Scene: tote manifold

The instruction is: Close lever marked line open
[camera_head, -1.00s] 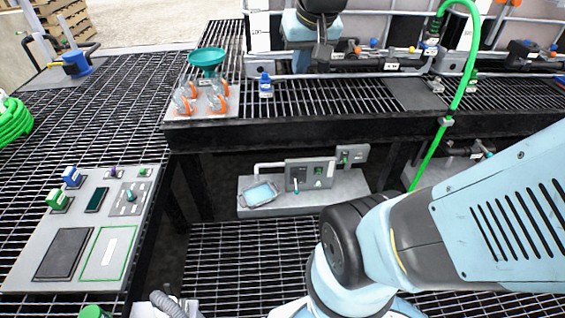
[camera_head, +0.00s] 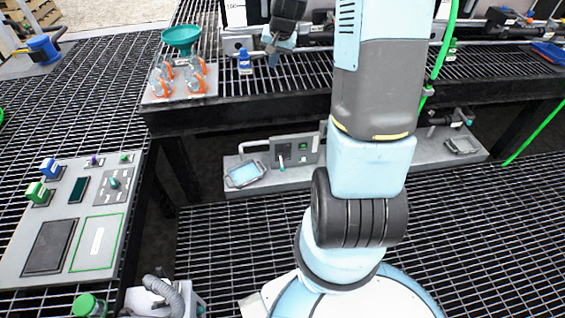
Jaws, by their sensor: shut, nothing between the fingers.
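My gripper (camera_head: 272,54) is at the top of the view, pointing down over the back bench, small and dark against the pipework. It is shut with nothing between its fingers. A grey pipe run with fittings (camera_head: 232,44) lies along the back of the bench, close to the gripper in the picture; I cannot tell whether they touch. A dark valve fitting (camera_head: 502,17) is on the pipework at the upper right. No label reading "line open" is legible, so I cannot tell which lever bears it. My arm hides the middle of the pipework.
A teal funnel (camera_head: 181,38) stands by a plate with several orange-ringed clear parts (camera_head: 180,83). A control panel (camera_head: 75,225) is at left. A lower shelf holds grey boxes (camera_head: 294,150). A green hose hangs at right.

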